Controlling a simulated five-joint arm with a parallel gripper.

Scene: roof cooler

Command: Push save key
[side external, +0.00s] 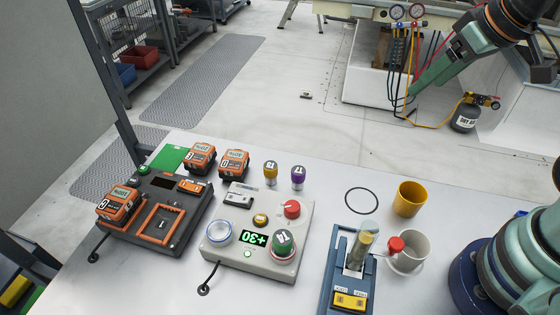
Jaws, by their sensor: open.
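A light grey control box (222,252) sits on the white table. A blue stand (332,289) to the right has a yellow block (349,300) with two small labels too small to read. No key can be read as save from here. My gripper is not visible.
A dark charger tray (183,232) with orange packs (119,206) is at left. Yellow (270,172) and purple (298,176) plugs stand behind the control box. A yellow cup (409,199) and a white cup (413,248) on a saucer stand right. The front table strip looks clear.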

